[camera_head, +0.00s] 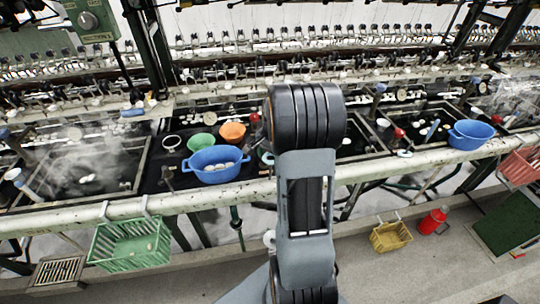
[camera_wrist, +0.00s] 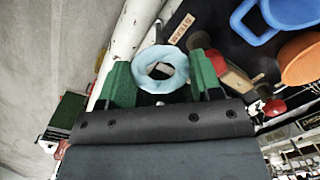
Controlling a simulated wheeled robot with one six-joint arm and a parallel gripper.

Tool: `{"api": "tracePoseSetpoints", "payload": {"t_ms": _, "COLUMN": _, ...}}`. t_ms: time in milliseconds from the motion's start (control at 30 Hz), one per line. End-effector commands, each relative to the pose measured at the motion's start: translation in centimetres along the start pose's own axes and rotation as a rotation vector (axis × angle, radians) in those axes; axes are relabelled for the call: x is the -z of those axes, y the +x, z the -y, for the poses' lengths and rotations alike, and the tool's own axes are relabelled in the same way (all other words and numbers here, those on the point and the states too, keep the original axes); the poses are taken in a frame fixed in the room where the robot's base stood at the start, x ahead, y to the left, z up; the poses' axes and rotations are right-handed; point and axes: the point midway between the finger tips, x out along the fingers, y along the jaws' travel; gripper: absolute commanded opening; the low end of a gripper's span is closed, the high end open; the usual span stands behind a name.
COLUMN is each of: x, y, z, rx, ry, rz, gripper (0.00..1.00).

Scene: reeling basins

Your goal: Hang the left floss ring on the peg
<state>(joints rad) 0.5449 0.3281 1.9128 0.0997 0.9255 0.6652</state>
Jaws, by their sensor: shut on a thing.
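In the wrist view my gripper (camera_wrist: 162,70) has its two green fingers on either side of a pale blue floss ring (camera_wrist: 139,68). The fingers are shut on the ring, and its hole faces the camera. In the head view my arm hides most of the gripper. A small pale teal edge (camera_head: 267,158) shows left of the arm; I cannot tell if it is the ring. A thin dark post (camera_wrist: 158,32) stands beyond the ring in the wrist view; I cannot tell if it is the peg.
A blue basin (camera_head: 216,175) stands left of my arm, with an orange bowl (camera_head: 232,131) and a green bowl (camera_head: 201,142) behind it. A green basket (camera_head: 130,245) hangs on the white front rail (camera_head: 90,214). A yellow basket (camera_head: 391,237) and red container (camera_head: 433,221) are on the floor.

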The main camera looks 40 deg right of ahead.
Motion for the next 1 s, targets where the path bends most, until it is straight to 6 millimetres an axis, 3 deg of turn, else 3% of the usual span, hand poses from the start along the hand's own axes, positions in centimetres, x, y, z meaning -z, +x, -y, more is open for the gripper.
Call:
{"api": "tracePoseSetpoints", "payload": {"t_ms": 467, "x": -0.1, "y": 0.3, "z": 0.0, "rx": 0.0, "ry": 0.0, "rz": 0.0, "gripper": 0.45}}
{"api": "tracePoseSetpoints", "payload": {"t_ms": 1000, "x": 0.1, "y": 2.5, "z": -0.1, "rx": 0.0, "ry": 0.0, "rz": 0.0, "gripper": 0.45}}
